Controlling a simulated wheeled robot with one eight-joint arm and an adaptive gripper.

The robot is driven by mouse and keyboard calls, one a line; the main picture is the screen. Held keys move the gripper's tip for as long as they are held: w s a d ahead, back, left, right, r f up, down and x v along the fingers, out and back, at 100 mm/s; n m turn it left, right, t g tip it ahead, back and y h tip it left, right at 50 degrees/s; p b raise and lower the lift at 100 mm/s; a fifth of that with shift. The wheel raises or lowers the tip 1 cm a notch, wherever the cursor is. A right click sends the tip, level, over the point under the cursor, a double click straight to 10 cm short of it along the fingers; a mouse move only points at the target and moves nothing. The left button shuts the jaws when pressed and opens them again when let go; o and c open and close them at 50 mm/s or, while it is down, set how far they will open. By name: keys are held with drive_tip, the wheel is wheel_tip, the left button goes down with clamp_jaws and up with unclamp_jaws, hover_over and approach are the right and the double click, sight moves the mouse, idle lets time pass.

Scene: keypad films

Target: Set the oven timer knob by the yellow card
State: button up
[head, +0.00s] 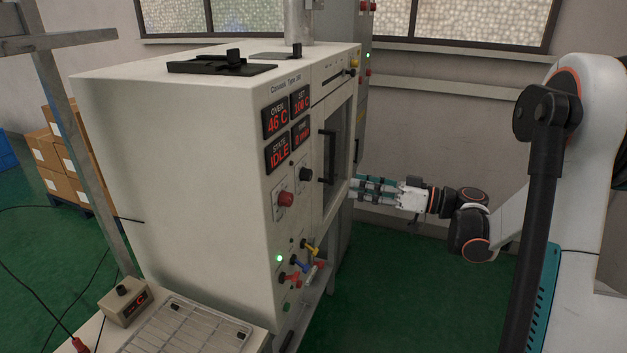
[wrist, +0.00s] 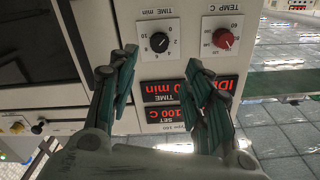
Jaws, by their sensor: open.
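The oven timer knob is a small black knob (head: 305,174) on the front of a large cream oven (head: 180,150). In the wrist view, which is upside down, the black knob (wrist: 159,42) sits on a white dial plate marked TIME min; its exact setting is too small to read. The time display (head: 301,132) reads 0 min. My gripper (head: 358,188) is in front of the oven, right of the knob in the head view. In the wrist view its open, empty fingers (wrist: 162,62) frame the dial from either side, apart from the knob. I see no yellow card in either view.
A red TEMP C knob (head: 286,199) sits beside the timer knob. A black door handle (head: 328,157) projects from the oven front. Coloured levers (head: 300,262) stick out lower down. A wire rack (head: 185,328) lies at the front left. The green floor right of the oven is clear.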

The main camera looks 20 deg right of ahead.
sight(311, 177)
drive_tip(key=b+x, duration=0.1)
drive_tip(key=x, duration=1.1)
drive_tip(key=shift+a+b, duration=0.1)
drive_tip(key=shift+b, duration=0.3)
drive_tip(key=c, duration=1.1)
